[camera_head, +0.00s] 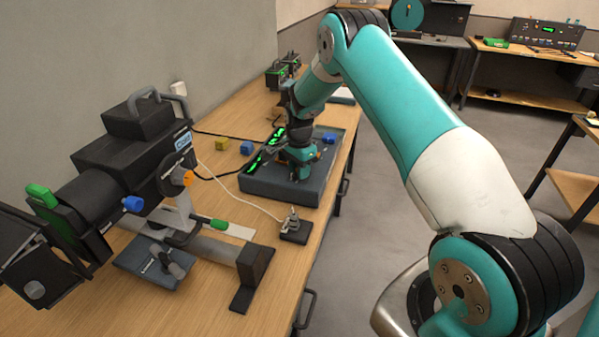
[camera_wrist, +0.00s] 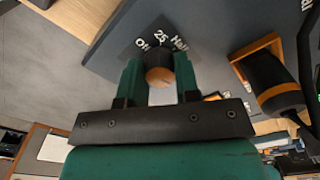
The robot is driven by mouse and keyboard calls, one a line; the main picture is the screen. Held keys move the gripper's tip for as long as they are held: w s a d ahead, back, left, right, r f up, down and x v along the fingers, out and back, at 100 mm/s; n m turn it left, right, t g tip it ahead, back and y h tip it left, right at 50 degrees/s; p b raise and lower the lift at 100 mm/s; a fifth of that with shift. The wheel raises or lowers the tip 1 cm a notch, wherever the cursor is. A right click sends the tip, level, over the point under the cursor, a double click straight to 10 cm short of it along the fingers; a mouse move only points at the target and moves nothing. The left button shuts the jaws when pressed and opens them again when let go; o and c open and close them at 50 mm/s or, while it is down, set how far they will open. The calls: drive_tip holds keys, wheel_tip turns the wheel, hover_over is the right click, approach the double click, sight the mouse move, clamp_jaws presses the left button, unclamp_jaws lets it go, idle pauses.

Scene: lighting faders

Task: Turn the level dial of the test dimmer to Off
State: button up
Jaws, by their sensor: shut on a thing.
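The test dimmer is a dark grey box (camera_head: 262,187) with green lit displays, on the bench in the head view. My gripper (camera_head: 301,174) reaches down onto its top, and the level dial is hidden there. In the wrist view, the level dial (camera_wrist: 159,74) is a round knob with an orange-brown face. The green fingers of my gripper (camera_wrist: 160,82) are shut on it from both sides. The labels Off, 25 and Half stand on a dark plate (camera_wrist: 143,47) beyond the knob, with 25 in the middle. I cannot make out the dial's pointer.
A large black stage light (camera_head: 120,160) stands left on the bench. A yellow block (camera_head: 222,144) and a blue piece (camera_head: 246,148) lie near the dimmer. A small grey switch unit (camera_head: 295,230) sits in front. An orange-and-black part (camera_wrist: 268,80) is close right of my gripper.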

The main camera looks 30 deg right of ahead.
drive_tip(key=n+b, duration=0.2)
drive_tip(key=n, duration=0.2)
drive_tip(key=shift+w+n, duration=0.1)
drive_tip(key=shift+n, duration=0.2)
drive_tip(key=n+b, duration=0.1)
drive_tip(key=n, duration=0.2)
drive_tip(key=shift+n+b, duration=0.3)
drive_tip(key=n+b, duration=0.1)
drive_tip(key=n, duration=0.3)
drive_tip(key=n+b, duration=0.1)
drive_tip(key=n, duration=0.4)
drive_tip(key=shift+r, duration=0.1)
drive_tip(key=n, duration=0.3)
drive_tip(key=shift+n, duration=0.3)
drive_tip(key=n+b, duration=0.1)
drive_tip(key=n, duration=0.3)
drive_tip(key=shift+w+n, duration=0.1)
drive_tip(key=shift+n, duration=0.2)
drive_tip(key=n, duration=0.4)
drive_tip(key=shift+r+n, duration=0.1)
drive_tip(key=shift+n, duration=1.8)
